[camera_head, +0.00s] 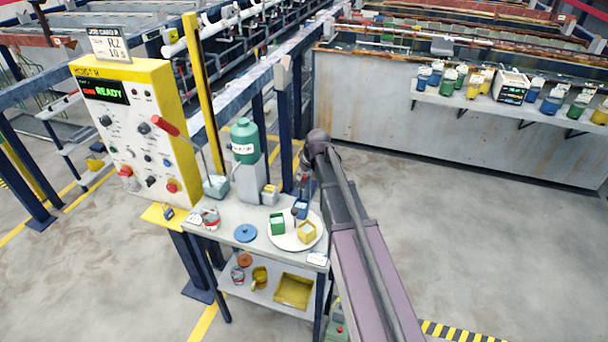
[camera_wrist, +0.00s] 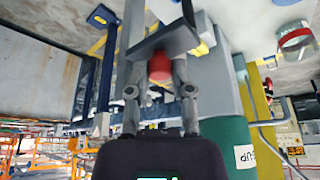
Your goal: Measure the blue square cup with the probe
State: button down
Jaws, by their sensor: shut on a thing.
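The blue square cup (camera_head: 300,209) stands at the back of a round white plate (camera_head: 284,240) on the small bench. A green square cup (camera_head: 277,223) and a yellow square cup (camera_head: 307,232) share the plate. My gripper (camera_head: 304,184) is directly above the blue cup, pointing down. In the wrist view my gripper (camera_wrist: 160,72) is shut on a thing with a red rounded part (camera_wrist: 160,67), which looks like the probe. Its lower end is hidden, and I cannot tell whether it is inside the cup.
A green bottle (camera_head: 244,141) stands on a grey pedestal close behind the cups. A yellow control box (camera_head: 127,125) reading READY stands left. A red-handled tool (camera_head: 168,127) leans up from a container. A blue disc (camera_head: 245,233) lies on the bench. Floor on the right is clear.

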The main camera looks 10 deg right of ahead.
aim_at(306, 184)
jog(key=shift+w+r, duration=0.1)
jog(key=shift+w, duration=0.05)
jog(key=c, duration=0.8)
grip_release()
jog(key=shift+s, duration=0.2)
notch_tip(306, 184, down, 6)
jog(key=b, duration=0.6)
jog(key=p+v, duration=1.3)
jog(key=v, duration=0.1)
jog(key=shift+s+a+f+m+g+h+b, duration=0.55)
jog(key=shift+s+f+b, duration=1.1)
jog(key=shift+s, duration=1.9)
jog(key=shift+s+a+f+m+g+h+b, duration=0.2)
jog(key=shift+s+f+m+g+b, duration=1.1)
jog(key=shift+s, duration=2.25)
jog(key=shift+s+a+f+m+g+h+b, duration=0.15)
jog(key=shift+s+a+f+m+b, duration=0.35)
jog(key=shift+s+f+b, duration=2.3)
jog(key=shift+s+r+p, duration=0.45)
jog(key=shift+s+p, duration=0.3)
jog(key=shift+p, duration=0.4)
